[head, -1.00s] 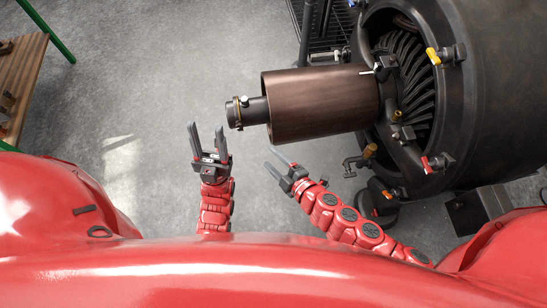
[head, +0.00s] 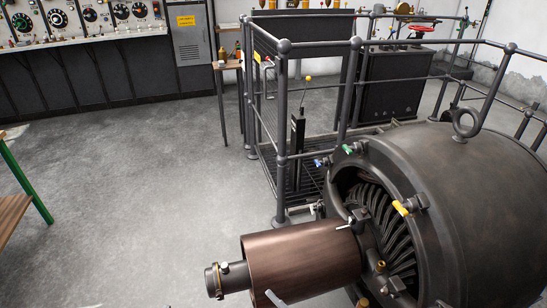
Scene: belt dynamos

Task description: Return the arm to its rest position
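Only a grey fingertip of my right gripper (head: 275,298) shows at the bottom edge of the head view, in front of the lower side of the brown cylinder (head: 300,260). The rest of that gripper and its arm are below the frame, so its opening is hidden. My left gripper and arm are not in view.
The large dark dynamo (head: 480,210) fills the right side, its brown cylinder and shaft end (head: 222,278) pointing left. A railed metal cage (head: 283,140) stands behind it. A wooden bench (head: 12,215) is at the left edge. The grey floor (head: 130,190) between is clear.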

